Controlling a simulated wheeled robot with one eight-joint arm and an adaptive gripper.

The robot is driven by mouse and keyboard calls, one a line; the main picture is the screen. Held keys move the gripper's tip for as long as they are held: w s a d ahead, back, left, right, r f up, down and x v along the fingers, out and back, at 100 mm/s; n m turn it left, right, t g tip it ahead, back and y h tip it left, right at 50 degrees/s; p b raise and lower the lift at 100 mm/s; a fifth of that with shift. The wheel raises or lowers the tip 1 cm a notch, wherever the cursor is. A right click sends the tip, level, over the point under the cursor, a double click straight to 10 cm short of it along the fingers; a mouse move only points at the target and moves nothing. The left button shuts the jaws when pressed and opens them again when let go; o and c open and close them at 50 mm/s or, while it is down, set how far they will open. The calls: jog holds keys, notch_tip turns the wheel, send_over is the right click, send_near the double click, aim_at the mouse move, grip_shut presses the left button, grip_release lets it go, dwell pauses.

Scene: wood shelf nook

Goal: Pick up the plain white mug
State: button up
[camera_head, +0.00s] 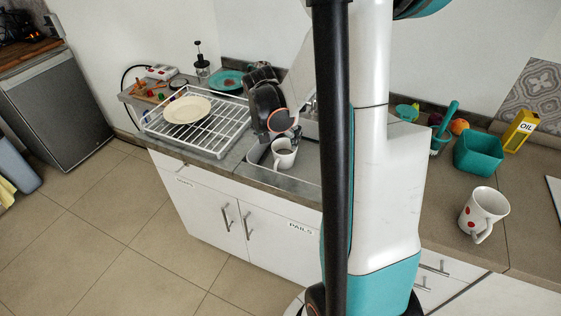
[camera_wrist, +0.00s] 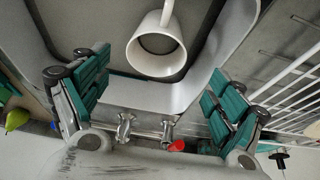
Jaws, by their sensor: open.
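The plain white mug (camera_head: 284,153) is at the front of the sink area, just below my gripper in the head view. In the wrist view the mug (camera_wrist: 152,58) shows its open rim, with its handle toward the top edge. My gripper (camera_wrist: 160,82) is open, its teal finger pads spread to the left and right of the mug in the picture. No contact shows. In the head view my dark gripper (camera_head: 268,108) is seen at an angle and its fingertips are not clear. I cannot tell how deep the mug sits in the sink.
A white wire rack (camera_head: 225,132) with a cream plate (camera_head: 187,109) stands left of the sink. The faucet (camera_wrist: 140,128) shows in the wrist view. On the right counter are a red-spotted white mug (camera_head: 484,212), a teal bin (camera_head: 478,153) and a yellow oil box (camera_head: 520,130).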

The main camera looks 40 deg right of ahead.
aim_at(283, 148)
jog(key=b+x, duration=0.3)
jog(key=x, duration=0.5)
jog(key=shift+s+d+f, duration=0.15)
jog(key=shift+f, duration=0.2)
jog(key=shift+r, duration=0.1)
grip_shut()
